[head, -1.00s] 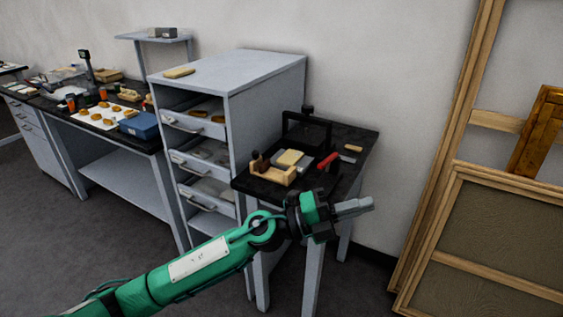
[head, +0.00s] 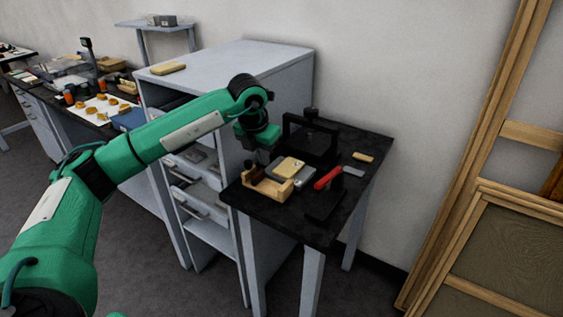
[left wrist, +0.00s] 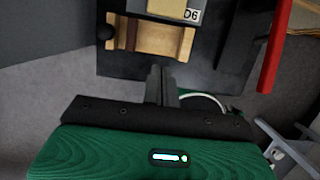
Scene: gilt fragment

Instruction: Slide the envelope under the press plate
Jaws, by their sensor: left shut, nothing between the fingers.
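My left gripper (head: 263,157) points down above the table's left side, near the wooden holder. Its fingers (left wrist: 161,84) are shut and empty. My right gripper is out of view.
A red handle (head: 327,178) sticks out right of the envelope, and also shows in the left wrist view (left wrist: 274,50). A grey drawer cabinet (head: 255,60) stands close on the left. The table's front right corner (head: 345,215) is clear.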

